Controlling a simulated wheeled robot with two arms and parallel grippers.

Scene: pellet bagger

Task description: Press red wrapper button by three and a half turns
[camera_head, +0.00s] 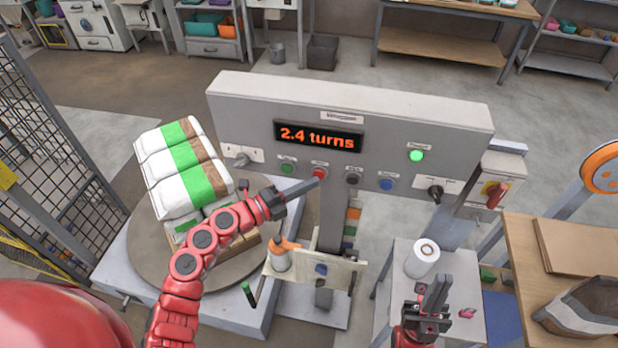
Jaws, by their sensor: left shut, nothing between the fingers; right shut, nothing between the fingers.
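The grey control panel (420,112) stands in the middle, with a lit display (319,137) reading "2.4 turns". The red button (319,172) sits below the display in a row with a green, a black and a blue button. My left gripper (312,183) is shut and empty, its tip just at or in front of the red button's lower edge; I cannot tell if it touches. A stack of white and green bags (178,165) stands on the round turntable (128,245) at left. My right gripper (437,285) is shut and empty, low at the right.
A green lamp (416,156) is lit on the panel. A red and yellow switch (495,194) is at its right end. A white roll (422,258) stands on a small table near my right gripper. A mesh fence (50,150) is at left, a wooden bench (520,235) at right.

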